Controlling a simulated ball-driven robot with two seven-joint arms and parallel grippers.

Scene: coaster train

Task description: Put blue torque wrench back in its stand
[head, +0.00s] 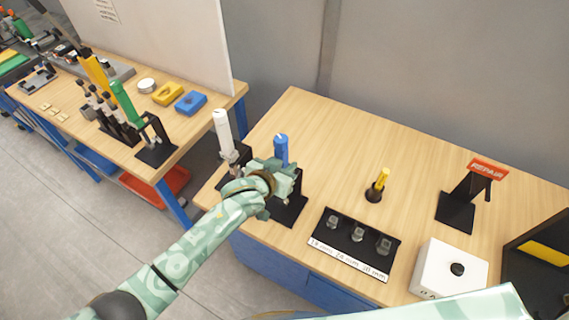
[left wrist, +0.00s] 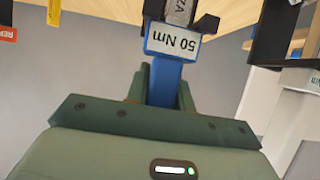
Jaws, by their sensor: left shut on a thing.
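The blue torque wrench (head: 281,146) stands roughly upright, its blue handle end showing above my left gripper (head: 272,180). My left gripper is shut on the wrench. In the left wrist view the blue wrench (left wrist: 164,84) runs between the fingers, with a white "50 Nm" label above them. A black stand (head: 290,212) is right behind and below the gripper, partly hidden by it. In the left wrist view black prongs of a holder (left wrist: 207,23) flank the wrench's shaft. I cannot tell whether the wrench rests in them. My right gripper is not visible.
A white-handled wrench (head: 223,132) stands close to the left. To the right are a black socket tray (head: 343,254), a yellow-handled tool (head: 380,182), a white box (head: 449,268) and a REPAIR stand (head: 458,208). The table's back middle is clear.

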